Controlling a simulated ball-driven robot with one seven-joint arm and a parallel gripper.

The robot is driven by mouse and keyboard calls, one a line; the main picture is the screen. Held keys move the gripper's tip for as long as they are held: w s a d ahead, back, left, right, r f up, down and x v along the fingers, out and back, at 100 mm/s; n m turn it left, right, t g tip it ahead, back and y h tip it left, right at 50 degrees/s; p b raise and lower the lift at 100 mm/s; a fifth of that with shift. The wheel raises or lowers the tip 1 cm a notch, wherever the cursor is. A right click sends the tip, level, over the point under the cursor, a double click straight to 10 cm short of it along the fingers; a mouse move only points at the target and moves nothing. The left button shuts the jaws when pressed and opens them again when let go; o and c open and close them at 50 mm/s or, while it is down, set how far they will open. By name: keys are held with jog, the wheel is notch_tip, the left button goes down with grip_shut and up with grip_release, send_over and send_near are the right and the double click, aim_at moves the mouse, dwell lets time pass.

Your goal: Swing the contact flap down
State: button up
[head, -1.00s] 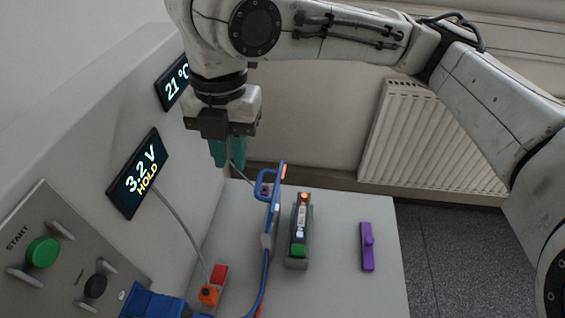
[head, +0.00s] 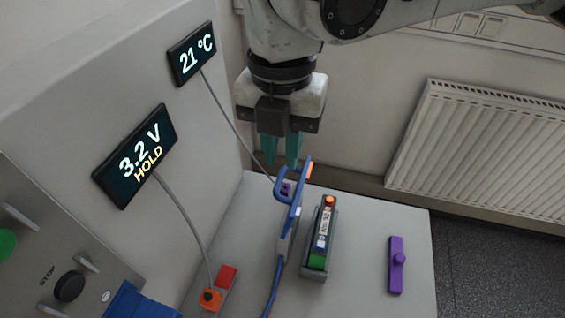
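The contact flap (head: 297,201) is a blue upright piece with a loop handle on its left side and an orange tip. It stands raised beside a grey cradle (head: 314,273), which holds a battery cell (head: 322,232) with an orange top end and a green lower end. My gripper (head: 281,163) points down with two teal fingers just above and behind the flap's handle. A gap shows between the fingers and they appear empty. Whether a fingertip touches the flap cannot be told.
A purple bar with a knob (head: 396,264) lies at the right of the grey bench (head: 365,290). An orange plug (head: 210,299) and red block (head: 226,276) sit at front left. Displays read 3.2 V HOLD (head: 139,158) and 21 °C (head: 192,54). A cable hangs from each.

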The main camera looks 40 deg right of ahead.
aim_at(281, 174)
jog(key=shift+f, duration=1.7)
jog(key=shift+c, duration=0.5)
grip_shut()
